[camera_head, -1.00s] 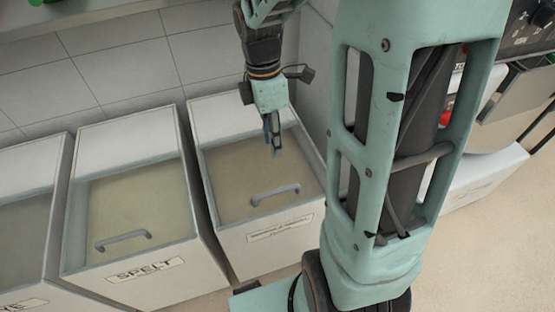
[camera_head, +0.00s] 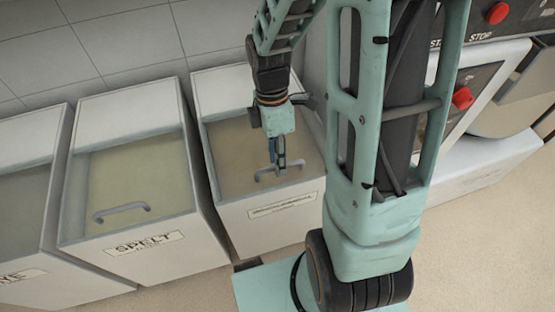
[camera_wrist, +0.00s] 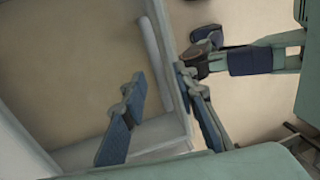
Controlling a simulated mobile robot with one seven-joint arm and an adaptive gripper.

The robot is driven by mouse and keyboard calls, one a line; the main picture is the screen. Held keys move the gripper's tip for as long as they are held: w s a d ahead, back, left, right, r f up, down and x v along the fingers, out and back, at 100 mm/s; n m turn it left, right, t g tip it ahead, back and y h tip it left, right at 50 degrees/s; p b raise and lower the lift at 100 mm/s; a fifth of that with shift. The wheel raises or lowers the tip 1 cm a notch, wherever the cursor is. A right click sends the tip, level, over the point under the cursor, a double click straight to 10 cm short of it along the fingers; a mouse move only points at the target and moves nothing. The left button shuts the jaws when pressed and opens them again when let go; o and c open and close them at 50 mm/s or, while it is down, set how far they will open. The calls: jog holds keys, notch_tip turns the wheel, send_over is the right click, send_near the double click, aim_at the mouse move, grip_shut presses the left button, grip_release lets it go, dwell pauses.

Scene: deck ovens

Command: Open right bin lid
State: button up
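The right bin (camera_head: 265,235) is a white box with a tan lid (camera_head: 225,145), which is down. A grey bar handle (camera_head: 262,177) stands on the lid near its front edge. My gripper (camera_head: 279,163) points down over the lid, at the handle in the picture. In the wrist view my gripper (camera_wrist: 165,115) is open, its two blue fingers apart. The pale handle bar (camera_wrist: 154,55) lies in the gap between them, farther from the camera. I cannot tell whether a finger touches the handle.
The SPELT bin (camera_head: 130,200) stands just left, its lid down, with another bin (camera_head: 30,200) beyond it. A tiled wall (camera_head: 130,40) rises behind. Oven fronts with red knobs (camera_head: 462,97) are at right. The floor (camera_head: 470,250) in front is clear.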

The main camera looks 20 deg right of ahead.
grip_shut()
dwell(0.5)
jog(key=w+p, duration=0.5)
jog(key=w, duration=1.8)
jog(key=shift+p, duration=0.3)
grip_release()
jog(key=shift+s, duration=0.1)
